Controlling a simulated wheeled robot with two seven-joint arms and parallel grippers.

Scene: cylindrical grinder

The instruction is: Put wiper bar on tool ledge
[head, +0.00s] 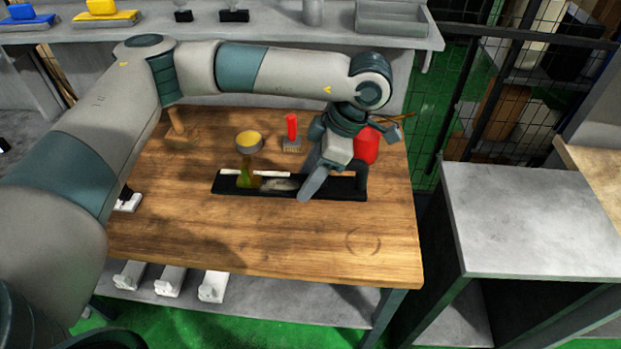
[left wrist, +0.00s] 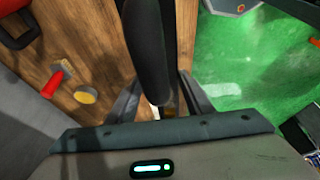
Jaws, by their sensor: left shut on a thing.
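My left gripper (head: 310,185) is over the middle of the wooden table, its fingers pointing down. It is shut on a long dark bar, which I take for the wiper bar (head: 340,188). The bar lies left to right across the head view and reaches out on both sides of the fingers. In the left wrist view the dark bar (left wrist: 148,50) runs up from between the fingers, close to the camera. I cannot tell whether it touches the table. No part is clearly marked as the tool ledge; a grey shelf (head: 300,36) runs along the back. My right gripper is not in view.
On the wooden table (head: 250,240) stand a yellow-topped cup (head: 249,141), a red-handled brush (head: 291,128) and a red container (head: 367,146), close behind the bar. The table's front is mostly clear. A bare grey bench (head: 535,215) stands at the right.

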